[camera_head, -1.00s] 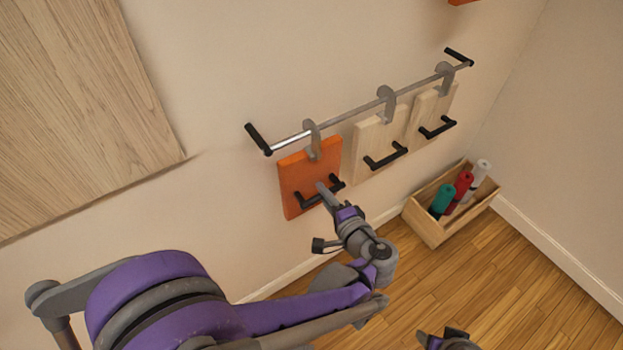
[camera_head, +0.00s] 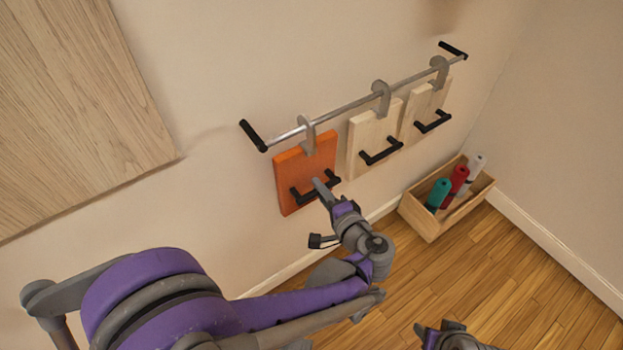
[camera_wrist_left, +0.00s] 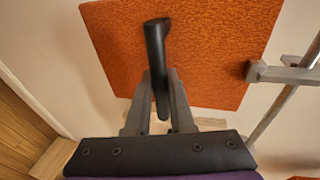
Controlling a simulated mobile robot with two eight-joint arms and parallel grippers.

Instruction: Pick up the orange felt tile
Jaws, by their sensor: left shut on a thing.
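The orange felt tile (camera_head: 303,163) hangs by a grey hook (camera_head: 308,133) from a metal rail (camera_head: 345,108) on the wall, left of two pale wooden tiles. A black bar handle (camera_head: 302,196) sits on its lower front. My left gripper (camera_head: 318,186) is at that handle, its fingers shut on it. In the left wrist view the orange tile (camera_wrist_left: 215,45) fills the upper part, and the fingers (camera_wrist_left: 160,92) close around the black handle (camera_wrist_left: 156,60). My right gripper (camera_head: 440,335) shows only partly at the bottom edge; its jaws are unclear.
Two pale wooden tiles (camera_head: 373,135) (camera_head: 425,105) with black handles hang to the right on the same rail. A wooden box (camera_head: 425,215) with teal, red and white rolls stands on the floor below. A large wood panel (camera_head: 75,95) is on the wall at left.

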